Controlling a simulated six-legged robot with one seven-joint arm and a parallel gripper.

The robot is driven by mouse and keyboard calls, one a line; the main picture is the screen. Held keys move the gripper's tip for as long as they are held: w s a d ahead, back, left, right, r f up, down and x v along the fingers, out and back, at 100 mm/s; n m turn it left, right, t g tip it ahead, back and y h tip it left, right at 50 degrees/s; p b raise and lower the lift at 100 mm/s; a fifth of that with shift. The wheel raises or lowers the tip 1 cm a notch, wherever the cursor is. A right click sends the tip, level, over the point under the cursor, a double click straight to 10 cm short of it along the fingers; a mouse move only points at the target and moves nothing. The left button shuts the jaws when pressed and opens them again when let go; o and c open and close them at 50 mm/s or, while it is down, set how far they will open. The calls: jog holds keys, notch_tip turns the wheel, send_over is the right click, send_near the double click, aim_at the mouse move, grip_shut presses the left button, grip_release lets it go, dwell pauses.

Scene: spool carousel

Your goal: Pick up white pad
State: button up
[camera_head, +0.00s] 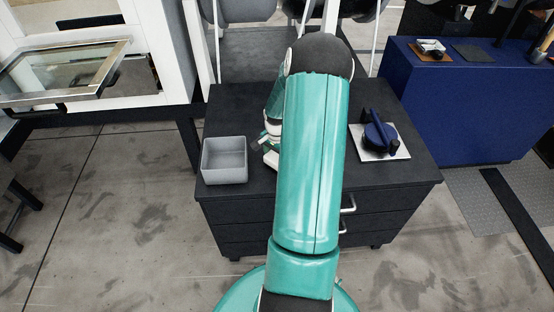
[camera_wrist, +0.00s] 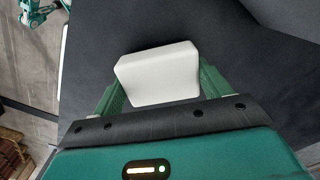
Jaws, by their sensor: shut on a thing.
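The white pad (camera_wrist: 158,74) is a white block with rounded edges in the wrist view. It sits between the two green fingers of my gripper (camera_wrist: 160,88), which are shut on it from its left and right sides. The dark top of the cabinet (camera_wrist: 235,65) lies behind the pad; I cannot tell whether the pad touches it. In the head view my arm covers the middle of the cabinet (camera_head: 240,115), and part of my gripper (camera_head: 270,145) shows at the arm's left side. The pad is mostly hidden there.
A grey open bin (camera_head: 224,160) stands on the cabinet's left side. A dark blue round device (camera_head: 380,132) on a white plate (camera_head: 398,153) stands on its right. A blue bench (camera_head: 465,110) is at the right. A framed glass panel (camera_head: 65,72) is at the far left.

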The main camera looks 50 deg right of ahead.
jog(key=s+a+r, duration=0.9)
jog(key=a+r, duration=0.1)
jog(key=r, duration=0.2)
jog(key=shift+a, duration=0.3)
jog(key=shift+s, duration=0.1)
